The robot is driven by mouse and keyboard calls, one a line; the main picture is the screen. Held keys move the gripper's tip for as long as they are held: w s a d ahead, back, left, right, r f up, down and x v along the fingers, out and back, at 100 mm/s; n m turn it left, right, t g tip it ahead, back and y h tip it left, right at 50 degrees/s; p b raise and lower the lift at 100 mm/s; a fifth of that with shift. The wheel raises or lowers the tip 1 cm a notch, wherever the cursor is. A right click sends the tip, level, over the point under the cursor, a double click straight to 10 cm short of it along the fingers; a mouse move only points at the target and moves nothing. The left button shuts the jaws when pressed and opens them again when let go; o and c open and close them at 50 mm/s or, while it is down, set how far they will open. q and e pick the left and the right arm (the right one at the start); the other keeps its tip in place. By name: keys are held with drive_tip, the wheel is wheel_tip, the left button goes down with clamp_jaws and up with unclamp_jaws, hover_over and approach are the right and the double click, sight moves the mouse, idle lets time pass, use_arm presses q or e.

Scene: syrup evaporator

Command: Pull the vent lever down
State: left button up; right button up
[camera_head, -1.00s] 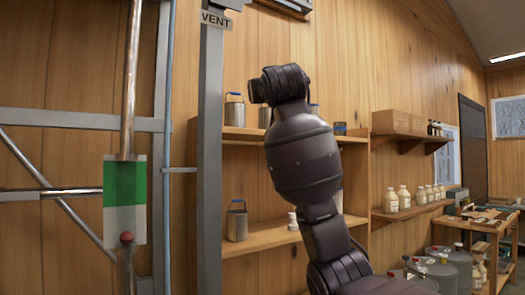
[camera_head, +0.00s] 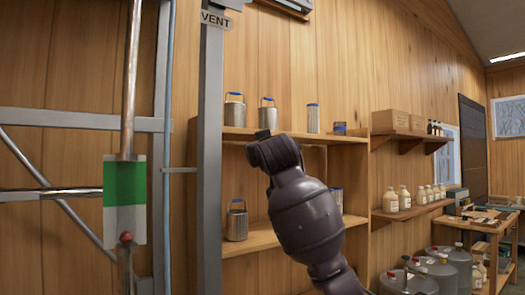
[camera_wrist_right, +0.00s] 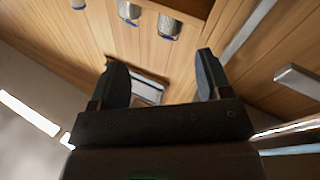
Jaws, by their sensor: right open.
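A small VENT sign (camera_head: 215,19) is fixed near the top of a grey upright post (camera_head: 209,150) in the head view. A grey metal piece (camera_head: 232,4) shows beside the sign at the top edge, cut off by the frame; I cannot tell if it is the vent lever. My right gripper (camera_wrist_right: 160,62) is open and empty in the right wrist view, with wood wall beyond its fingers. A grey bar (camera_wrist_right: 298,80) lies to its right, apart from the fingers. My left gripper is not in view.
A copper rod (camera_head: 131,80) and a green-and-white plate (camera_head: 124,190) with a red knob (camera_head: 126,237) stand left of the post. A wooden shelf (camera_head: 250,240) with metal cans is right of the post. Jugs (camera_head: 404,198) and a workbench (camera_head: 475,226) are farther right.

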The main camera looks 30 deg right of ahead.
drive_tip(key=shift+f, duration=0.25)
drive_tip(key=shift+c, duration=0.3)
